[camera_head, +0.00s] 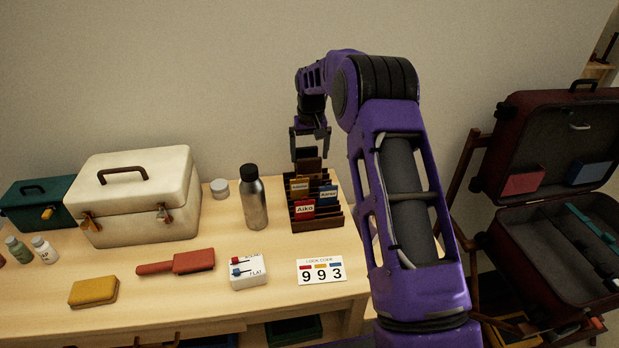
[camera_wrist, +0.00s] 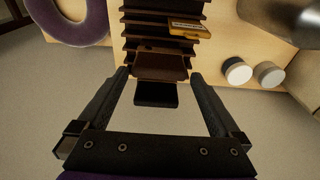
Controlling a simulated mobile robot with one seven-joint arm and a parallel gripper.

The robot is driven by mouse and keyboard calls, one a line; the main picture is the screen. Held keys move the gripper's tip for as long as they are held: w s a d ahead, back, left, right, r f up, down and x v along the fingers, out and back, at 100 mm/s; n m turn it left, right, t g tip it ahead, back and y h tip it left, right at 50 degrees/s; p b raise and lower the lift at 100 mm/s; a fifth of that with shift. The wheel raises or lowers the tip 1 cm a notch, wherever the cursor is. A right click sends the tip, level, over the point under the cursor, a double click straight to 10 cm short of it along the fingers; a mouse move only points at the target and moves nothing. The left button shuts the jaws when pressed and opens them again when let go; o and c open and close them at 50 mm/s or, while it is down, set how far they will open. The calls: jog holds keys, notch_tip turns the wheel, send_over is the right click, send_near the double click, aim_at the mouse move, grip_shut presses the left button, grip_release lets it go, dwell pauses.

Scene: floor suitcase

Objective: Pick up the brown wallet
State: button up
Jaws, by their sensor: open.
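The brown wallet (camera_head: 308,165) appears to be the plain brown piece standing in the rear slot of the dark wooden rack (camera_head: 318,224). In the wrist view the brown wallet (camera_wrist: 160,66) lies between my fingertips, in line with the gap. My gripper (camera_head: 308,151) is open above the rear of the rack, one finger on each side of the wallet. In the wrist view my gripper (camera_wrist: 159,76) shows clear space between each finger and the wallet. I cannot tell how far down the fingers reach. A darker block (camera_wrist: 155,95) shows just beyond the wallet.
A cream case (camera_head: 140,197) stands further left. The wall is close behind.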

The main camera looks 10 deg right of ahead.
aim_at(309, 174)
jog(key=f, duration=0.3)
jog(key=w+f, duration=0.1)
jog(key=f, duration=0.5)
jog(key=shift+w+f, duration=0.15)
jog(key=shift+f, duration=0.05)
jog(key=shift+r, duration=0.1)
jog(key=c, duration=1.1)
